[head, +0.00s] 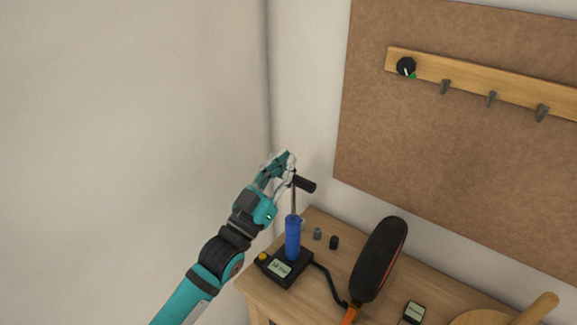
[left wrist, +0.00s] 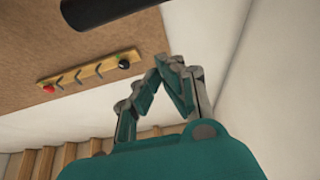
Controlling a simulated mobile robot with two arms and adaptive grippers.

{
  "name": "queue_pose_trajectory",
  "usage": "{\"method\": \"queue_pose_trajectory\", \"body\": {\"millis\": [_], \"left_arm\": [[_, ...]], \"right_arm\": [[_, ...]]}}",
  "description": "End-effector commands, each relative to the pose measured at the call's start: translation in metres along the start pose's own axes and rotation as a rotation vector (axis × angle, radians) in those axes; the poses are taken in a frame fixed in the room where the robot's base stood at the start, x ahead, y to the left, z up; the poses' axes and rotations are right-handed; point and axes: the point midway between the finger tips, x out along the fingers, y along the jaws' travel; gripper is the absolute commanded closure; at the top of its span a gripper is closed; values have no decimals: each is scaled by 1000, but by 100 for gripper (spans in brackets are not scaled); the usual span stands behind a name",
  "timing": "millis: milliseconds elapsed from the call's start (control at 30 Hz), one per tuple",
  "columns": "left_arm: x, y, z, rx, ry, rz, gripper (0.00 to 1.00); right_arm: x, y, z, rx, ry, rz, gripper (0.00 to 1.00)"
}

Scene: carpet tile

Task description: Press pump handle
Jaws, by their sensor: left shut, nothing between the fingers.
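A pump with a blue barrel (head: 292,240) stands upright on a black base (head: 283,268) on the wooden table. Its thin metal rod rises to a black crossbar handle (head: 305,184), which is raised well above the barrel. My left gripper (head: 290,160) is shut and empty, beside and slightly above the handle, at its left end. It hides part of the handle. In the left wrist view my left gripper (left wrist: 168,68) shows its fingers together, and the dark handle (left wrist: 105,8) crosses the top edge. I cannot tell whether they touch. My right gripper is not in view.
The wooden table (head: 322,262) holds two small dark cylinders (head: 326,238), a large black oval object (head: 379,258), a small display device (head: 413,312) and a round wooden piece (head: 480,319). A hose runs from the pump base. A hook rail (head: 470,92) hangs on the board behind.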

Motion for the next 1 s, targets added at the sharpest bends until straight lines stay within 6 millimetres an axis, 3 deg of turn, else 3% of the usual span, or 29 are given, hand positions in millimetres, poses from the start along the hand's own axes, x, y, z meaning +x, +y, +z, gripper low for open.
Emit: {"method": "queue_pose_trajectory", "body": {"millis": [33,100,300,733,867,1000], "left_arm": [[13,1,-4,0,1,1,100],[3,0,14,-1,-7,0,100],[-4,0,33,0,-1,1,100],[-7,0,39,0,0,1,100],[-11,0,45,0,-1,0,100],[-22,0,65,0,-2,0,100]], "right_arm": [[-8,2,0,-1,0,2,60],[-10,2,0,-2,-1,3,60],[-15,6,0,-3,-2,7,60],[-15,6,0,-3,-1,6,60],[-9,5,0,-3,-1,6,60],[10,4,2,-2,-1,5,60]]}}
